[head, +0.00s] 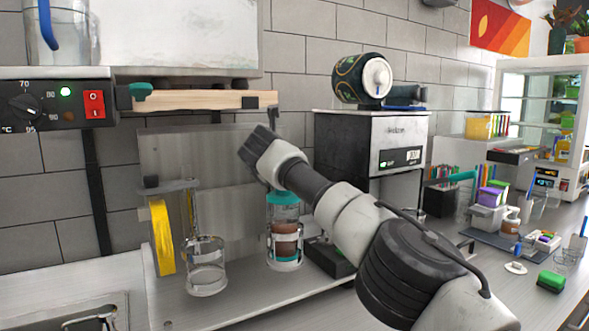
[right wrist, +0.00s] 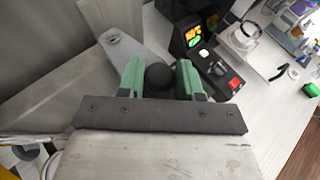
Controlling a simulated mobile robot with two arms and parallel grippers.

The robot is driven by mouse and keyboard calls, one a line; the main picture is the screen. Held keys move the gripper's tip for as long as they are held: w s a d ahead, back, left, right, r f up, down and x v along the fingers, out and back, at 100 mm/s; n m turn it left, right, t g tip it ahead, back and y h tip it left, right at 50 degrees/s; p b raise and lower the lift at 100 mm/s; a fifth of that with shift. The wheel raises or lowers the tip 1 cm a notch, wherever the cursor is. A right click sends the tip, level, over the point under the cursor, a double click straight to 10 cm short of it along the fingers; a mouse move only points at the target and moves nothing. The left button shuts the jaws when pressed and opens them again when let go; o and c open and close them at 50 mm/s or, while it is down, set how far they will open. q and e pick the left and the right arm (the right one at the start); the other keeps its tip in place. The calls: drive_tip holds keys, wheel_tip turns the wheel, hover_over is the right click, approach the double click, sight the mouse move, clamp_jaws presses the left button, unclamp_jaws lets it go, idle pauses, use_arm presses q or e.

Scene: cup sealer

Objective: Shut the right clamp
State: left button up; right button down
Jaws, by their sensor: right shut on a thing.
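The right clamp shows in the right wrist view as a grey metal lever (right wrist: 122,48) with a round black knob (right wrist: 160,77). My right gripper (right wrist: 161,74) has its two green fingers on either side of this knob and is shut on it. In the head view my right arm reaches up and left from the lower right. Its dark hand (head: 261,148) is just below the right end of the wooden board (head: 200,100). The fingertips and most of the clamp are hard to make out there. My left gripper is not in view.
Under the board stand a clear empty cup (head: 206,268) and a cup with brown contents (head: 286,244). A black and silver machine (head: 345,145) stands just right. A control box with a red switch (head: 94,104) is at left. Small items lie on the right counter.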

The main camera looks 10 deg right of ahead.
drive_tip(key=shift+a+r+m+h, duration=0.15)
drive_tip(key=shift+a+m+h, duration=0.15)
idle(0.4)
drive_tip(key=c, duration=0.8)
unclamp_jaws()
drive_tip(key=shift+a, duration=0.1)
drive_tip(key=shift+s, duration=0.15)
drive_tip(key=shift+s+a+b, duration=0.25)
drive_tip(key=shift+s+b, duration=0.2)
drive_tip(key=shift+b, duration=0.2)
drive_tip(key=shift+s+a+b, duration=0.2)
drive_tip(key=shift+s+b, duration=0.25)
drive_tip(key=shift+b, duration=0.15)
drive_tip(key=b+v, duration=0.1)
drive_tip(key=v, duration=0.2)
drive_tip(key=b+v, duration=0.1)
drive_tip(key=v, duration=0.1)
drive_tip(key=b+v, duration=0.1)
drive_tip(key=v, duration=0.2)
drive_tip(key=shift+s+a+r, duration=0.1)
drive_tip(key=shift+a+r, duration=0.1)
drive_tip(key=shift+r, duration=0.35)
